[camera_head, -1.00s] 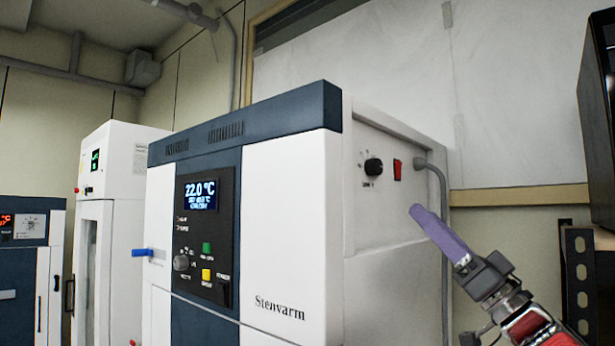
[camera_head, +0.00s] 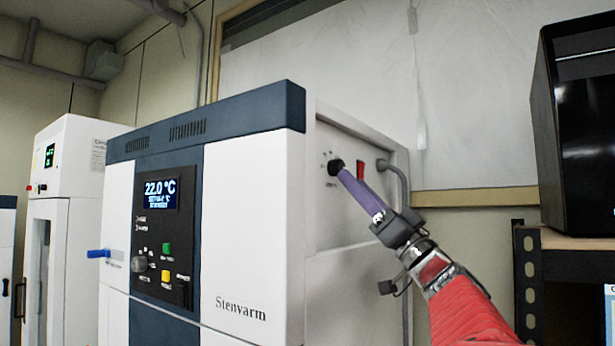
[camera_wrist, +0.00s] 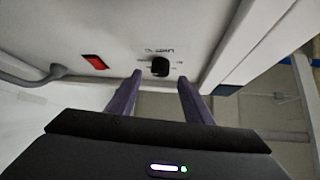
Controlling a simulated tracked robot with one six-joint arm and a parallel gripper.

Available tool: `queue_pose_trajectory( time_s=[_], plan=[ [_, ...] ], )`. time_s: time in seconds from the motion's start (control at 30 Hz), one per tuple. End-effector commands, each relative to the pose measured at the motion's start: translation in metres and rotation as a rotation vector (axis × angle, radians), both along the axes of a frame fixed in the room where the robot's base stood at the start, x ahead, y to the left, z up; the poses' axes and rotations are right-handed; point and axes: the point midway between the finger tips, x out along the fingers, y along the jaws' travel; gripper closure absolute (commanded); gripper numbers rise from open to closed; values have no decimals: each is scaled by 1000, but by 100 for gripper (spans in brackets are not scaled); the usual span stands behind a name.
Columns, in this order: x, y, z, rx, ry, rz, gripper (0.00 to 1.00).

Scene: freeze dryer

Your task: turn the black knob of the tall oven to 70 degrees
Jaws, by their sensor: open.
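The tall oven (camera_head: 255,200) is white with a dark blue top band, and its display reads 22.0 °C. A black knob (camera_head: 335,166) sits on its right side panel. In the wrist view the black knob (camera_wrist: 160,67) lies ahead, between the lines of the two fingers. My gripper (camera_head: 343,172) has purple fingers, and their tips reach close to the knob in the head view. In the wrist view my gripper (camera_wrist: 160,82) is open, with a finger on each side of the knob. I cannot tell whether a finger touches it.
A red switch (camera_head: 360,170) is just right of the knob, with a grey conduit (camera_head: 398,185) beyond it. A shelf (camera_head: 570,243) with a black box (camera_head: 578,130) stands at the right. A grey knob (camera_head: 139,264) is on the front panel.

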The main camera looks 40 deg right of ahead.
Motion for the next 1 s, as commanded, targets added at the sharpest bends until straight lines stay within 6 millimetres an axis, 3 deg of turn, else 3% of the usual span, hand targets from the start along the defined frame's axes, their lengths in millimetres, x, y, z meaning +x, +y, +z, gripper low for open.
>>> queue_pose_trajectory(
  time_s=[0.27, 0.67, 1.0],
  plan=[
    [25, 4, 24, 1, 0, 1, 54],
    [28, 4, 28, 0, -1, -2, 54],
    [28, 4, 28, 0, -1, -2, 78]
  ],
)
